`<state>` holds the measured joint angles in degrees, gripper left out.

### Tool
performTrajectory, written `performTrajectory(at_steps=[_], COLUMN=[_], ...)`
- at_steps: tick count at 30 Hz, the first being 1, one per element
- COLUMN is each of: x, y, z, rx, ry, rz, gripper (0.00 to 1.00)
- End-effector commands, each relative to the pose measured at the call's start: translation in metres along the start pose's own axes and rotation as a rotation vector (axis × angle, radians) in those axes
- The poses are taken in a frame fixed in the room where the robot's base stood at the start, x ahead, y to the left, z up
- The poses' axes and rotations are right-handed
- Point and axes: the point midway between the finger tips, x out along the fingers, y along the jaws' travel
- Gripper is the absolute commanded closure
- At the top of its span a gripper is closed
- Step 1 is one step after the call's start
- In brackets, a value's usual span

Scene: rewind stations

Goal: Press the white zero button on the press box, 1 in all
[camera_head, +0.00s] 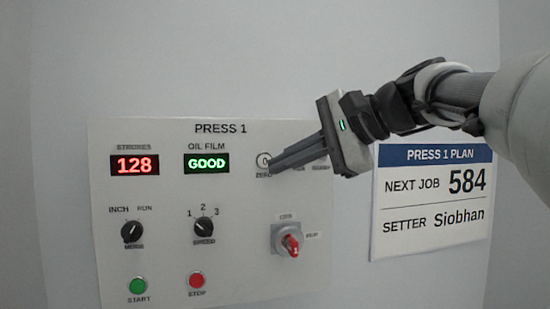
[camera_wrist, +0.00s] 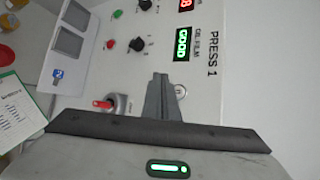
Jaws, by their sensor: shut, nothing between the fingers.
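The white zero button (camera_head: 263,160) sits at the upper right of the PRESS 1 box (camera_head: 160,200), marked ZERO below it. It also shows in the wrist view (camera_wrist: 181,91), just right of my fingertips. My gripper (camera_head: 272,165) is shut and empty, with its fingertips beside the button in the head view and partly over its lower right. I cannot tell whether the tips touch it or the panel. The strokes display (camera_head: 135,164) reads 128 in red. The oil film display (camera_head: 207,162) reads GOOD in green.
Below are a mode knob (camera_head: 132,231), a speed knob (camera_head: 204,227), a green start button (camera_head: 138,286), a red stop button (camera_head: 197,280) and a red-handled switch (camera_head: 290,243). A PRESS 1 PLAN sign (camera_head: 432,203) hangs at right. My fingers cover other labels beside the zero button.

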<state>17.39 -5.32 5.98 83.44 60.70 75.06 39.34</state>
Motion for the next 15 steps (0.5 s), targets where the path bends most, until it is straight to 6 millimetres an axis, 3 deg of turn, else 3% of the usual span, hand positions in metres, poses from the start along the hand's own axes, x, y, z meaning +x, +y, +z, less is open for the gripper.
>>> performTrajectory(at_steps=[7, 15], x=[0.022, 0.036], y=[-0.021, -0.027], z=[-0.017, -0.026], rx=[0.001, 0.0], ry=[-0.001, -0.001], rz=[0.001, 0.001], gripper=[1.0, 1.0])
